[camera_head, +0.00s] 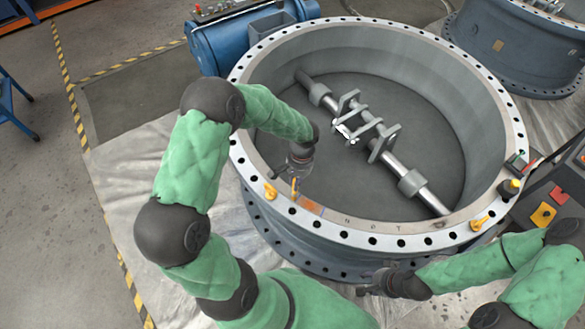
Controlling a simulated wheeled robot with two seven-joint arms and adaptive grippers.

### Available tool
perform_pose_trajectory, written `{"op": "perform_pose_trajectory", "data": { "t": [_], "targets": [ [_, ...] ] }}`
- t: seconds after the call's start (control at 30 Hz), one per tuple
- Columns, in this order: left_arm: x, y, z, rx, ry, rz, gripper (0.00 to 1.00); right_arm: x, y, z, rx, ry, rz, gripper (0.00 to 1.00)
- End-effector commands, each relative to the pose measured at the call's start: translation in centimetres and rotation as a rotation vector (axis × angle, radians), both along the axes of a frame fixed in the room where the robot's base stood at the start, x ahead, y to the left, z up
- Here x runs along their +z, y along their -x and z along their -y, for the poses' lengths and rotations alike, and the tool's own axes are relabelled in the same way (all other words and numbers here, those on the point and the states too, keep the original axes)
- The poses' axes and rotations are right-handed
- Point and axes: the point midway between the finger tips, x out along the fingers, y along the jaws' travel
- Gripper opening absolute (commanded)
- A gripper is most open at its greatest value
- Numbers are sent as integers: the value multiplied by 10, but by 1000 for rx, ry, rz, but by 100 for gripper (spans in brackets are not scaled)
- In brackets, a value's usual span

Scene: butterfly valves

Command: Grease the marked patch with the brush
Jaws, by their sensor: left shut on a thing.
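My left gripper (297,172) is above the near-left rim of the big valve ring, shut on a thin yellow-orange thing that looks like the brush (294,186). The brush points down toward the rim. An orange patch (311,207) marks the flange (372,241) just right of the brush tip; I cannot tell whether they touch. My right gripper (372,284) is low in front of the ring's outer wall, and its jaws are too small and dark to read.
A shaft with brackets (362,130) crosses the ring's inside. Yellow eye bolts (270,191) (480,223) stand on the flange. A blue tank (238,40) is behind, a second valve (520,45) at upper right. A red box (558,195) and yellow piece (543,214) lie at right.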

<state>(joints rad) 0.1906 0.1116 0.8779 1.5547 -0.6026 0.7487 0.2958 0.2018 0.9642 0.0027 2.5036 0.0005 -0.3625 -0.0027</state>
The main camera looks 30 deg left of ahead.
Motion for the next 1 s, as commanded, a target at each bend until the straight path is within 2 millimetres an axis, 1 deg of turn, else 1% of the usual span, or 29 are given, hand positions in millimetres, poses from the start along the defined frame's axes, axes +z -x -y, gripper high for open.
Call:
{"op": "perform_pose_trajectory", "data": {
  "t": [0.03,0.6,0.73,1.0],
  "targets": [
    [10,-3,0,0,-1,6,0,7,-1,0,0,0,1,40],
    [60,-13,-1,-1,-1,6,0,41,-1,0,-1,0,1,40],
    [65,-14,-1,-1,-1,5,0,44,-1,0,-1,0,1,40],
    [64,-14,-1,-1,-1,5,0,43,0,0,-1,0,1,40]
  ]
}}
